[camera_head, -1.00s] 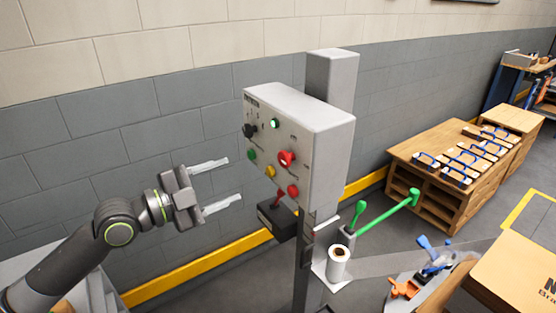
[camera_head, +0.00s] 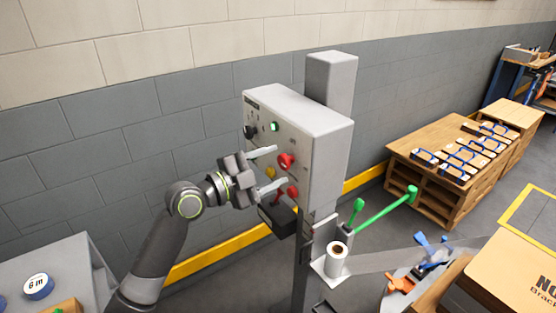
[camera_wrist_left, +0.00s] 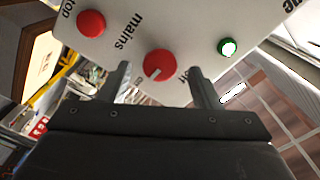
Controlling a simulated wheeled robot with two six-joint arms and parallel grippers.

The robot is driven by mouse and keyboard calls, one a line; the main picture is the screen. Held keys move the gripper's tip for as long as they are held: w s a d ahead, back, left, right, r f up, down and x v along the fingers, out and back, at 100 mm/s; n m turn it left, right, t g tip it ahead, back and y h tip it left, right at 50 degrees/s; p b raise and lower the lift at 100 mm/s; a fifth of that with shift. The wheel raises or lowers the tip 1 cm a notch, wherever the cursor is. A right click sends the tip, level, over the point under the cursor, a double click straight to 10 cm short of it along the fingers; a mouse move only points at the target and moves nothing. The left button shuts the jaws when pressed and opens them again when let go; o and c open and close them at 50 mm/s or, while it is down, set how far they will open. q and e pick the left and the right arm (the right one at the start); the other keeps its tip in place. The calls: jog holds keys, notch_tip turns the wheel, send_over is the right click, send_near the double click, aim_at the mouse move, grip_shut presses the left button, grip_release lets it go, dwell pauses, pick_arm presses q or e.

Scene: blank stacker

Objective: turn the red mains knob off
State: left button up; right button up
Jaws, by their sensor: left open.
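The red mains knob (camera_head: 286,161) is on the face of the grey control box (camera_head: 325,150). It also shows in the left wrist view (camera_wrist_left: 159,65), with a pale mark on its lower left and the word "mains" beside it. My left gripper (camera_head: 268,169) is open and empty in front of the box face. In the left wrist view its two fingers (camera_wrist_left: 162,78) stand on either side of the knob's line, with the knob just beyond them. I cannot tell whether the fingers touch the panel. My right gripper is not seen.
A red button (camera_head: 293,191) sits below the knob, and a lit green lamp (camera_head: 274,127) and a black knob (camera_head: 250,131) sit above it. A dark box (camera_head: 281,219) hangs under the panel. A white roll (camera_head: 337,255) stands on a small shelf below right.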

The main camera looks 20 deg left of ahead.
pick_arm(q)
jog(key=shift+x, duration=1.05)
jog(key=shift+s, duration=0.1)
jog(key=c, duration=1)
